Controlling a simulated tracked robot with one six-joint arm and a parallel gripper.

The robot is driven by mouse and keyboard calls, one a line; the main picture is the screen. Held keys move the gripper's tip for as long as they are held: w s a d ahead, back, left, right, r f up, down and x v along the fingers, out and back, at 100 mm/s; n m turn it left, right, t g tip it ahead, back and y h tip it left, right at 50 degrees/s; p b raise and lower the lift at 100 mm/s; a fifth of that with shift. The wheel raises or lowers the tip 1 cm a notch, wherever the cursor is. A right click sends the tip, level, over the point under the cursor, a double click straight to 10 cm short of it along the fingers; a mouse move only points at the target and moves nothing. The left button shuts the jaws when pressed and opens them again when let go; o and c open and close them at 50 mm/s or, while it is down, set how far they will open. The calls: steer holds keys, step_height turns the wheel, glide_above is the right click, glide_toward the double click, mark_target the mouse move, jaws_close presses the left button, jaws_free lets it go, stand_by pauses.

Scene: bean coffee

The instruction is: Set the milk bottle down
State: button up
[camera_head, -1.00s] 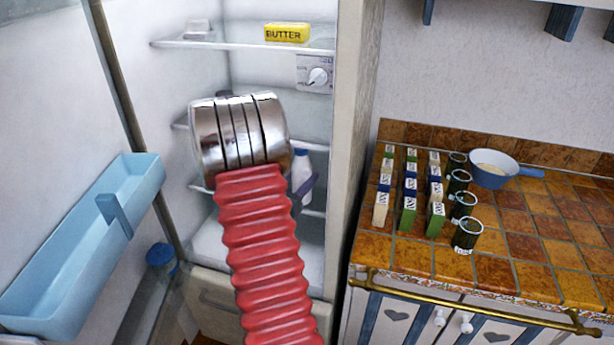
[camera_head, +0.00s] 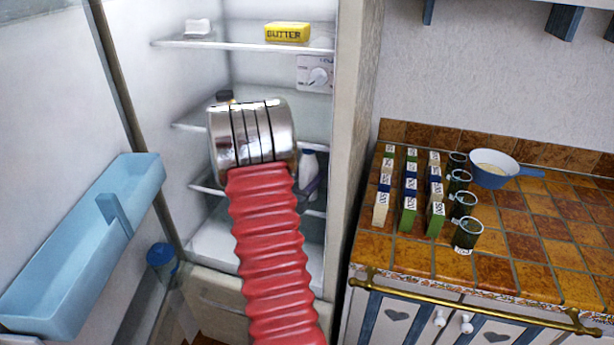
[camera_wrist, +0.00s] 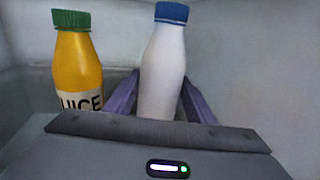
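The white milk bottle (camera_wrist: 163,75) with a blue cap is upright between the two purple fingers of my gripper (camera_wrist: 160,100), which appear closed on its sides. In the head view the milk bottle (camera_head: 308,168) shows just right of my metal wrist, inside the open fridge, with a purple finger (camera_head: 313,187) at its side. The rest of my gripper is hidden behind the wrist and red arm. Whether the bottle's base touches a shelf is hidden.
An orange juice bottle (camera_wrist: 78,65) with a green cap stands close left of the milk. Butter (camera_head: 287,32) lies on the upper fridge shelf (camera_head: 240,44). The fridge door with a blue bin (camera_head: 70,265) is at left; a tiled counter (camera_head: 520,240) is at right.

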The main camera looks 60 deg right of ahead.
steer(key=o, duration=0.3)
steer(key=shift+o, duration=0.2)
steer(key=shift+r, duration=0.1)
steer(key=a, duration=1.2)
steer(key=shift+w, duration=0.45)
